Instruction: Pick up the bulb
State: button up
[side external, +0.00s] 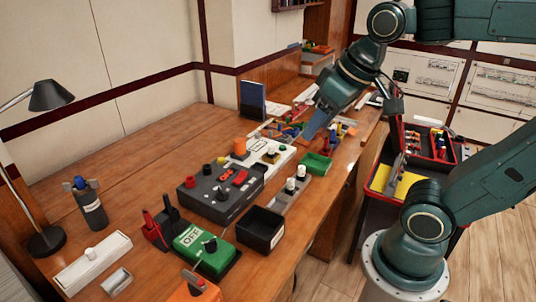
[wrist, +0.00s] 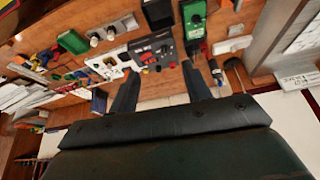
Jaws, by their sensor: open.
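Two small white rounded pieces that look like bulbs, a nearer one (side external: 290,185) and a farther one (side external: 301,171), stand upright on a grey strip (side external: 278,206) at the right side of the bench. They are small here, and I cannot tell for sure which thing is the bulb. In the wrist view they show at the upper left, one of them (wrist: 95,40) beside the other. My gripper (side external: 312,134) is over the far part of the bench, beyond the strip and apart from both pieces. Its two fingers (wrist: 160,88) are spread with nothing between them.
A dark control box (side external: 221,196) with red parts and a black open bin (side external: 260,230) stand near the strip. A green tray (side external: 315,164) is beyond it. The left bench top is mostly clear.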

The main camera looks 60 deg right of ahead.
jog(key=w+d+r+m+g, duration=0.1)
jog(key=w+d, duration=0.2)
jog(key=w, duration=0.3)
jog(key=w+d+m, duration=0.1)
jog(key=w+d, duration=0.2)
jog(key=w, duration=0.2)
jog(key=m+g, duration=0.3)
jog(key=m, duration=0.3)
send_over(272, 145)
jog(key=s+a, duration=0.1)
jog(key=a, duration=0.1)
notch_tip(272, 145, down, 20)
jog(key=shift+h, duration=0.4)
jog(key=shift+w+d+f, duration=0.1)
jog(key=shift+d+f, duration=0.15)
jog(key=shift+f, duration=1.1)
jog(key=shift+w+d+f, duration=0.1)
jog(key=shift+d+f, duration=0.1)
jog(key=shift+f, duration=1.1)
jog(key=shift+w+d+f, duration=0.1)
jog(key=shift+d+f, duration=0.15)
jog(key=shift+f, duration=1.1)
jog(key=shift+f, duration=0.1)
jog(key=shift+w+d+f, duration=0.15)
jog(key=shift+f, duration=1.1)
jog(key=shift+w+d+f, duration=0.1)
jog(key=shift+f, duration=1.15)
